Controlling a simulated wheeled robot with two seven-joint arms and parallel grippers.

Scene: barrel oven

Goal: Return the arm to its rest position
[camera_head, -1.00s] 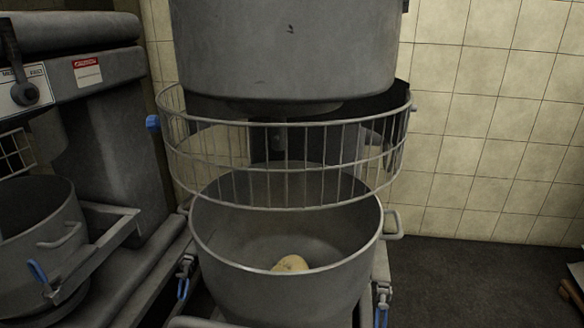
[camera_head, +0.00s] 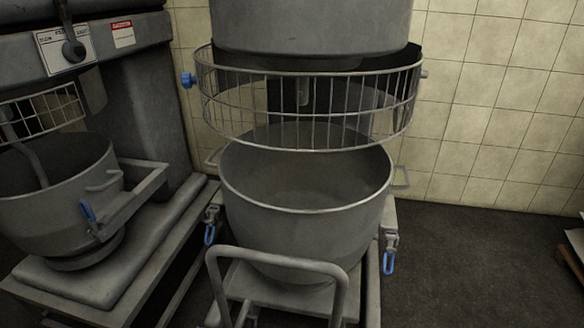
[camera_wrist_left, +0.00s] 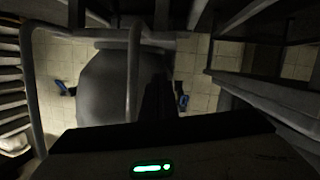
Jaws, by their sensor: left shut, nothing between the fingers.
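My left gripper (camera_wrist_left: 152,150) shows in the left wrist view only as a dark housing with a green light along the bottom edge; I take it as shut and empty, with the fingertips hard to make out. It is not in the head view, and neither is my right gripper. In the head view a grey mixing bowl (camera_head: 300,235) stands upright under the mixer head (camera_head: 310,28), with a wire guard (camera_head: 310,100) between them. In the left wrist view, a rounded grey body (camera_wrist_left: 105,90) lies beyond the housing, with a bent tube in front.
A bent tube handle (camera_head: 280,262) stands in front of the bowl. Blue-gripped latches (camera_head: 388,263) flank it. A second mixer with a bowl (camera_head: 50,200) stands at left. Open dark floor (camera_head: 470,270) lies at right, before a tiled wall, with a pallet corner (camera_head: 574,245) at the edge.

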